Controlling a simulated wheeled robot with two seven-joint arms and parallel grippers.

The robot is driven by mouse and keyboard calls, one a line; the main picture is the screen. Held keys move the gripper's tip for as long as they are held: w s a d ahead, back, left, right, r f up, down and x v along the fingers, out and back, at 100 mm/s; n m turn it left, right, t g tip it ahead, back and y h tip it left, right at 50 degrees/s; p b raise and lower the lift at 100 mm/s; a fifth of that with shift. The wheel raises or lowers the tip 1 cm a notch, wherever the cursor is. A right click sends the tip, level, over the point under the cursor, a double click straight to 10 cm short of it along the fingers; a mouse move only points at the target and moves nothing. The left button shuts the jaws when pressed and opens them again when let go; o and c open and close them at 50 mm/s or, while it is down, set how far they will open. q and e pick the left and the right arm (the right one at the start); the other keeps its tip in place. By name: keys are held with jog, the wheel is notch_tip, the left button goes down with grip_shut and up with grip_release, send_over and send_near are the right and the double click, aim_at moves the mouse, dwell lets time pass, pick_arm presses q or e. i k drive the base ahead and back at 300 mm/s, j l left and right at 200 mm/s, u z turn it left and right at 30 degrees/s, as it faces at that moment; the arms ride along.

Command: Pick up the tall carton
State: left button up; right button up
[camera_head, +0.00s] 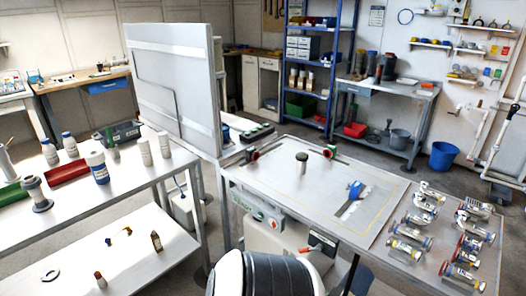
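A small upright brown carton with a pointed top (156,241) stands on the lower shelf of the white bench at the left. It is the only carton-like thing I can make out, and its label is too small to read. Neither of my grippers shows in the head view.
The lower shelf (130,262) also holds a red-capped bottle (100,280), a flat ring (49,276) and a small yellow-and-black part. Above it, the bench top carries several bottles, a red tray (68,173) and a flanged grey piece (37,193). A metal worktable (290,190) stands at right.

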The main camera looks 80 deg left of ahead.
aim_at(157, 242)
jog(key=u, duration=3.75)
jog(key=i+j+z, duration=0.3)
jog(key=i+j, duration=0.05)
jog(key=j, duration=0.05)
